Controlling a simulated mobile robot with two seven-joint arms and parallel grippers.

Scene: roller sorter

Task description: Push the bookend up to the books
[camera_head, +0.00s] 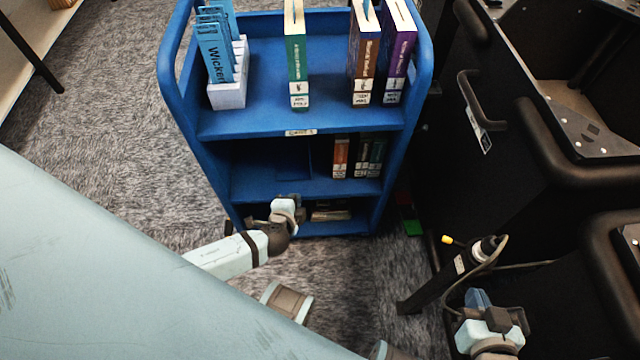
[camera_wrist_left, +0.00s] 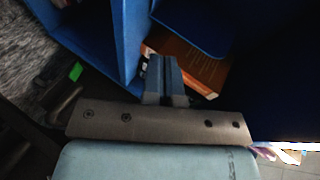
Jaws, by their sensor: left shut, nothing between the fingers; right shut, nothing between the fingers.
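The books (camera_head: 341,158) stand upright at the right end of the blue cart's middle shelf, orange and dark green. A dark blue plate (camera_head: 308,162), seemingly the bookend, stands left of them with a gap between; it is hard to tell from the blue shelf. My left gripper (camera_head: 292,201) is at the cart's front, low by the bottom shelf; its fingers are mostly hidden in this view. In the left wrist view its fingers (camera_wrist_left: 165,78) are shut and empty, in front of an orange-brown book (camera_wrist_left: 190,62). My right gripper (camera_head: 478,298) is shut and empty, away from the cart at lower right.
The cart's top shelf (camera_head: 265,120) holds a white bin (camera_head: 230,95) of blue cards, a green book (camera_head: 296,60), a brown book and a purple book. Flat books (camera_head: 330,213) lie on the bottom shelf. A black desk unit (camera_head: 470,170) stands close on the right.

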